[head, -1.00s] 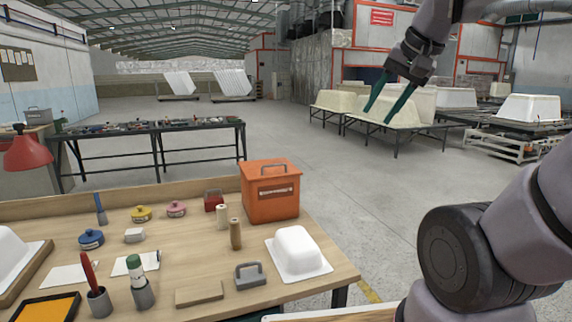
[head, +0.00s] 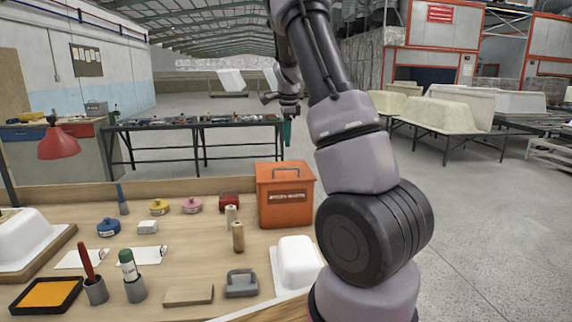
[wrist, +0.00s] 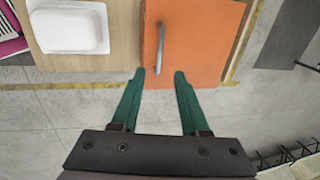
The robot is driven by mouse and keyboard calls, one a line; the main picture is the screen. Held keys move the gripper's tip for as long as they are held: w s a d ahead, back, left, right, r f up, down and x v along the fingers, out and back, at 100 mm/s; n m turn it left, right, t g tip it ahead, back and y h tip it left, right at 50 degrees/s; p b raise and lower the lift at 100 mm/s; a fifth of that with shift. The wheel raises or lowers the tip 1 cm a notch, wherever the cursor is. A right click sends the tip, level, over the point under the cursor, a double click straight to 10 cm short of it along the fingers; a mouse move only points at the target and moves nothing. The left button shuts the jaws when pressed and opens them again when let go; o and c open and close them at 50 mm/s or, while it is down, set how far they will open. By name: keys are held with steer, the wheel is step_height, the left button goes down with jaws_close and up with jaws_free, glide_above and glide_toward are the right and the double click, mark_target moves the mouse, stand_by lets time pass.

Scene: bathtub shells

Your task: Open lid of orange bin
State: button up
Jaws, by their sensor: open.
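The orange bin (head: 285,205) stands at the back right corner of the wooden table, its lid shut. A grey bar handle (head: 286,171) runs across the top of the lid. In the wrist view the lid (wrist: 205,40) is seen from above, with its handle (wrist: 160,48) left of the lid's middle. My gripper (wrist: 158,72) is open and empty, with its green fingers apart at the lid's near edge in that view. In the head view my gripper (head: 287,133) hangs above the bin, with its fingers pointing down. The height gap cannot be told exactly.
A white tub shell (head: 297,262) lies in front of the bin and also shows in the wrist view (wrist: 68,28).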

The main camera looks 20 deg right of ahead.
mark_target(287, 169)
steer(key=f, duration=0.3)
steer(key=w+f, duration=0.1)
steer(key=f, duration=0.3)
steer(key=w+d+f, duration=0.1)
steer(key=f, duration=0.2)
steer(key=shift+f, duration=0.4)
steer(key=shift+c, duration=0.3)
jaws_close()
stand_by(0.6)
